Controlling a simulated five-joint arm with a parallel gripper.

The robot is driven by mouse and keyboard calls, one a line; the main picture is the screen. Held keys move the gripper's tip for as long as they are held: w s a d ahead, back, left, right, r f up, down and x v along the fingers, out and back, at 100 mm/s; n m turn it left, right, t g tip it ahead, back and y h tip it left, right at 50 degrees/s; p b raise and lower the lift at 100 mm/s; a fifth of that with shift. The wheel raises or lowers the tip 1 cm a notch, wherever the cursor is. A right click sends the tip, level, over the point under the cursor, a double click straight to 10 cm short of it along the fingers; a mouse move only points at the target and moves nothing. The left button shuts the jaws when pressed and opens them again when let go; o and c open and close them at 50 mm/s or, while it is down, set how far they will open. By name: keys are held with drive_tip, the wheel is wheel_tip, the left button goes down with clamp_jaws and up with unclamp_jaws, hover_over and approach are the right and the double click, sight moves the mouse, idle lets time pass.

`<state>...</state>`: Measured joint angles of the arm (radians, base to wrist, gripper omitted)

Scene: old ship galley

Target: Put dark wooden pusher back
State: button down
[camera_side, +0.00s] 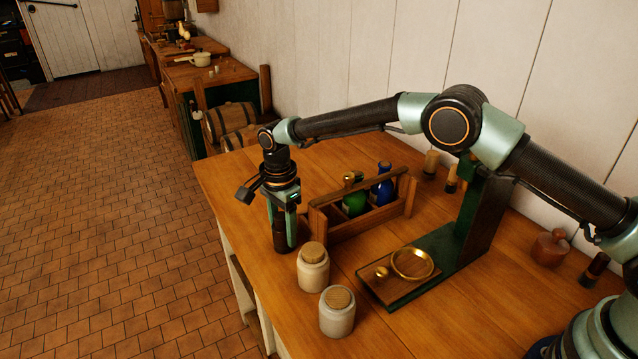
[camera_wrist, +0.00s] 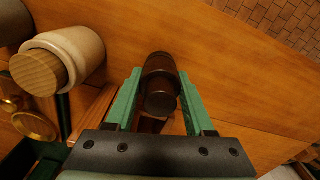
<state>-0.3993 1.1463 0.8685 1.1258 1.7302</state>
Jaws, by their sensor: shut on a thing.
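The dark wooden pusher (camera_side: 280,236) is upright between the green fingers of my gripper (camera_side: 284,228), near the table's left edge. In the wrist view its round dark end (camera_wrist: 160,101) shows between the two fingers (camera_wrist: 160,76), which are shut on it. I cannot tell whether its foot touches the table. A wooden rack (camera_side: 345,231) stands just right of my gripper, holding a green bottle (camera_side: 354,203) and a blue bottle (camera_side: 383,190). The rack's left end shows no bottle, but its inside is partly hidden.
Two pale jars with wooden lids, one (camera_side: 313,272) behind the other (camera_side: 337,318), stand in front of the rack. A brass ring (camera_side: 412,264) lies on a board at the green stand's foot. The table (camera_side: 225,180) is clear at its far left.

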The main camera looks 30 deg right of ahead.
drive_tip(key=shift+c, duration=1.4)
unclamp_jaws()
drive_tip(key=shift+f, duration=0.15)
wheel_tip(320, 180, up, 12)
drive_tip(key=shift+r, duration=0.15)
drive_tip(key=s+d+r+n+t, duration=0.1)
drive_tip(key=s+d+r+n, duration=0.25)
drive_tip(key=d+r, duration=0.3)
drive_tip(key=s+d+r+n+t, duration=0.2)
drive_tip(key=s+d+r+n, duration=0.15)
drive_tip(key=d+r, duration=0.3)
drive_tip(key=s+d+f+n+t, duration=0.1)
drive_tip(key=s+d+n, duration=0.3)
drive_tip(key=s, duration=0.4)
drive_tip(key=s+d+f+n+t, duration=0.1)
drive_tip(key=s+d+n, duration=0.3)
drive_tip(key=s, duration=0.4)
drive_tip(key=shift+s+d+f+t, duration=0.3)
drive_tip(key=shift+s+d+f, duration=0.1)
drive_tip(key=shift+d, duration=0.15)
